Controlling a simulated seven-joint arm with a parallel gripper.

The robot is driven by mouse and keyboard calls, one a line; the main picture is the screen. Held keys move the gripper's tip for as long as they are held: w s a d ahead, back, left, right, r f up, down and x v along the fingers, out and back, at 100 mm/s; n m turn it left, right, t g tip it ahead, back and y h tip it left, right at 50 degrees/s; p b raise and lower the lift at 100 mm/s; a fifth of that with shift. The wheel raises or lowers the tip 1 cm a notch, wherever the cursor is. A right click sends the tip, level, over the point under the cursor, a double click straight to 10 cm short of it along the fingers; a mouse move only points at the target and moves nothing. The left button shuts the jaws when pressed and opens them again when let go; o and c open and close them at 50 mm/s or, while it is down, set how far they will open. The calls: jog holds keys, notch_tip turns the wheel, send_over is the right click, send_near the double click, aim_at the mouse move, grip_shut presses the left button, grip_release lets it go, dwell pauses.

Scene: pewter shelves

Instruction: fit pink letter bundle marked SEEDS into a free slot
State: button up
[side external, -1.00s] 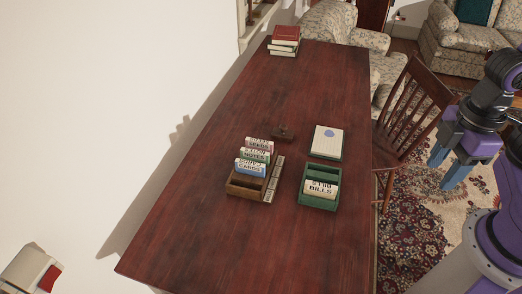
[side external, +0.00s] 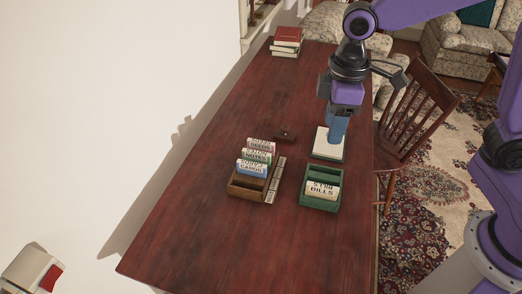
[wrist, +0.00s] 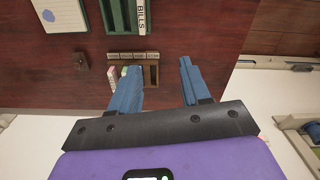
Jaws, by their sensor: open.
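The pink letter bundle (side external: 261,144) stands upright at the far end of a row of bundles at the brown wooden rack (side external: 243,192); its lettering is too small to read surely. A green bundle (side external: 257,156) and a blue bundle (side external: 252,168) stand in front of it. The rack's near end shows an empty slot. A green box (side external: 321,205) holds a cream bundle marked BILLS (side external: 322,189); its rear compartment looks empty. My gripper (side external: 336,140) is open and empty, above the notepad in the side view. In the wrist view, its left finger partly hides the rack (wrist: 154,74) and bundles.
A cream notepad (side external: 323,150) lies behind the green box. A small dark stamp-like object (side external: 284,135) sits behind the rack. Stacked books (side external: 286,42) stand at the table's far end. A wooden chair (side external: 418,105) is at the right. The table's front is clear.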

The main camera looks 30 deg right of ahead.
jog(key=w+a+f+m, duration=0.1)
jog(key=w+a, duration=0.1)
jog(key=w, duration=0.5)
jog(key=w+a+f, duration=0.2)
jog(key=w, duration=0.5)
jog(key=m, duration=0.1)
send_over(262, 141)
notch_tip(262, 141, down, 6)
jog(key=f, duration=0.1)
notch_tip(262, 141, down, 10)
jog(key=shift+s+d+f, duration=0.1)
jog(key=shift+d+f, duration=0.05)
jog(key=shift+a+f, duration=0.2)
jog(key=shift+f, duration=2.6)
grip_shut()
